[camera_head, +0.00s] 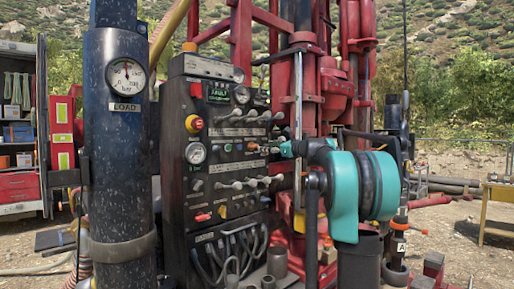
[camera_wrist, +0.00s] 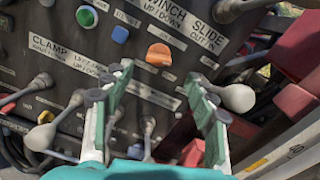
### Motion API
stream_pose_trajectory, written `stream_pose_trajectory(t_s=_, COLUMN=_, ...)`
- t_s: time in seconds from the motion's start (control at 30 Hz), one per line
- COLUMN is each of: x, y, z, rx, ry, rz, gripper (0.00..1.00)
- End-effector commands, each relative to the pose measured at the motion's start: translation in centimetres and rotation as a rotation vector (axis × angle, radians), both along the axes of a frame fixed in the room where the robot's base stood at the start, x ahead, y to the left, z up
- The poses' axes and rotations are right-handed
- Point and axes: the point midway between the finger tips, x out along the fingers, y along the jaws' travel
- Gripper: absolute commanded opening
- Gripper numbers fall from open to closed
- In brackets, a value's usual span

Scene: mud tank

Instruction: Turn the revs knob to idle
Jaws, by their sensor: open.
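The black control panel (camera_head: 215,170) stands left of my arm in the head view. An orange knob (camera_wrist: 159,54) is on its face in the wrist view, just beyond and between my fingertips in the picture. It seems to be the small orange knob (camera_head: 253,146) in the head view. I cannot read a "revs" or "idle" label, so I cannot tell for sure that it is the revs knob. My gripper (camera_wrist: 160,76) is open and empty, its green-padded fingers pointing at the panel. In the head view my gripper (camera_head: 285,148) is close to the panel's right side.
Levers with grey ball ends flank the fingers, one on the right (camera_wrist: 237,97) and one on the left (camera_wrist: 40,136). A green button (camera_wrist: 88,16) and a blue knob (camera_wrist: 120,34) are nearby. Red rig framework (camera_head: 335,90) stands behind my arm; a dark column (camera_head: 120,170) stands left.

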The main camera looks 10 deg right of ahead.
Motion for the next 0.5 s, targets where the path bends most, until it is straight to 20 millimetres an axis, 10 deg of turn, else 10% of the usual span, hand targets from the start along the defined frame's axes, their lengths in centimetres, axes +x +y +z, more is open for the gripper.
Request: stream_pose_trajectory(t_s=0.5, x=5.9, y=4.3, z=0.0, rx=-0.001, ry=0.0, rz=0.001, gripper=0.57)
